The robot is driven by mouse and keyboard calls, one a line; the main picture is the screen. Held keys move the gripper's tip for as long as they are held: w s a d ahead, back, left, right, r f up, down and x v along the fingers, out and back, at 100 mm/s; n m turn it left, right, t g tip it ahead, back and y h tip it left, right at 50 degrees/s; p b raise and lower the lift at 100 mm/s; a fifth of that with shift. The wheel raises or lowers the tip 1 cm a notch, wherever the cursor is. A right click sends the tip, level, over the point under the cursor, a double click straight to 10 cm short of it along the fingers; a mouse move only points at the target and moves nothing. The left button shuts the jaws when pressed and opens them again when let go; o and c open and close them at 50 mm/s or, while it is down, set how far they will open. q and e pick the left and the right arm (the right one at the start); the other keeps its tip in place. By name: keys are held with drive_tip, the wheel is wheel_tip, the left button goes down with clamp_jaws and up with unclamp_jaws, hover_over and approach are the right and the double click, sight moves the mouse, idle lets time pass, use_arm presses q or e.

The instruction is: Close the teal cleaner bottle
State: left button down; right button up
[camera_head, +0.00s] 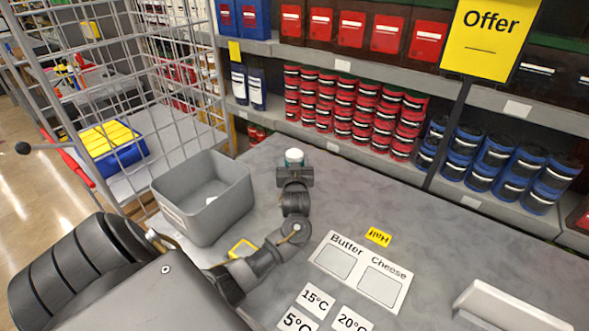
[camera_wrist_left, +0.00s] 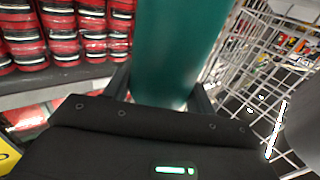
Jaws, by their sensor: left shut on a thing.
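The teal cleaner bottle (camera_head: 294,164) is at the far side of the grey counter in the head view, with a white cap or top (camera_head: 294,155) uppermost. Its teal body (camera_wrist_left: 175,45) fills the upper middle of the left wrist view. My left gripper (camera_head: 294,174) is shut on the bottle from the near side, one finger on each side of the body. The gripper hides the bottle's lower part, so I cannot tell whether it touches the counter. I cannot tell whether the cap is closed. My right gripper is not in view.
A grey bin (camera_head: 228,209) stands left of my left arm. Printed Butter and Cheese cards (camera_head: 360,270) and temperature cards lie on the counter (camera_head: 420,240). Shelves of red and blue cans (camera_head: 345,108) run behind. A wire cage (camera_head: 165,75) stands at left. The counter's right middle is clear.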

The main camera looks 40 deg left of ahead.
use_arm(q)
wheel_tip(320, 180, down, 2)
drive_tip(key=shift+f+p, duration=0.1)
drive_tip(key=shift+p, duration=0.55)
drive_tip(key=shift+a+f, duration=0.1)
drive_tip(key=shift+f, duration=0.3)
drive_tip(key=shift+f, duration=0.2)
drive_tip(key=shift+c, duration=2.4)
unclamp_jaws()
